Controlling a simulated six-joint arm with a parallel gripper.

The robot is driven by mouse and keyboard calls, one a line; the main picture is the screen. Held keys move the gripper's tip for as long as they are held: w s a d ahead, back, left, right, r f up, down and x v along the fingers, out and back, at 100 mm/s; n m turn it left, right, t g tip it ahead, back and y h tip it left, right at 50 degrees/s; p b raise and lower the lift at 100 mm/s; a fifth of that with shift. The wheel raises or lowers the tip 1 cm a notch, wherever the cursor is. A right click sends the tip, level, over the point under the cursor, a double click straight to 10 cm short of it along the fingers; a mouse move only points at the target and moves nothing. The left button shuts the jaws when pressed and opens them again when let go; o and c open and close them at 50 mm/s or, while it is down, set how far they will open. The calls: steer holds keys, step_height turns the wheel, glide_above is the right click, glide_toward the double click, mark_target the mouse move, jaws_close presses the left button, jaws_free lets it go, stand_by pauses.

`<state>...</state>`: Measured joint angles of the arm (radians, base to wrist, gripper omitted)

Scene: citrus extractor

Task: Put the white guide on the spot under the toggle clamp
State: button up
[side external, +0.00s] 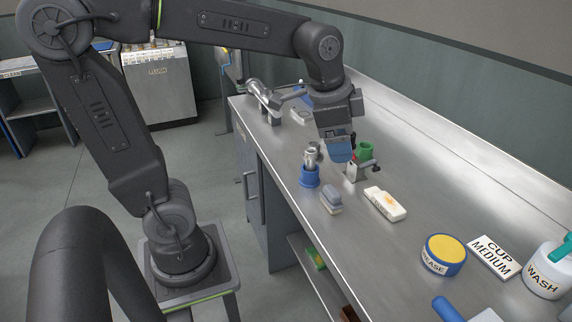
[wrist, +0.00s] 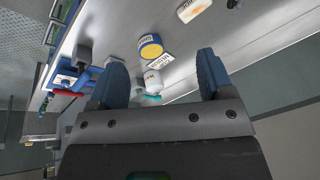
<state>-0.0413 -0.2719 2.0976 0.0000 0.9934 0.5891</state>
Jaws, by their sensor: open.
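A white oblong block with an orange-brown mark (side external: 385,204) lies flat on the steel bench; I cannot tell for sure that it is the white guide. It also shows at the top of the wrist view (wrist: 194,9). A small clamp fixture with a red-tipped lever (side external: 361,170), seemingly the toggle clamp, stands just behind the block. The spot under it is hidden. My gripper (side external: 341,158) hangs above the bench beside the clamp, its blue fingers partly in front of it.
A green cup (side external: 365,150) stands behind the clamp. A blue holder with a metal part (side external: 310,176) and a grey-topped block (side external: 331,200) stand left. A yellow-lidded tub (side external: 443,255), a card (side external: 494,257) and a wash bottle (side external: 549,272) are at right.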

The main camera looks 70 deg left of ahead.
steer(key=s+d+f+n+t, duration=0.1)
steer(key=s+f+n+t, duration=0.1)
steer(key=s+n, duration=0.4)
steer(key=s, duration=0.5)
steer(key=shift+d+f, duration=0.15)
steer(key=shift+f, duration=0.2)
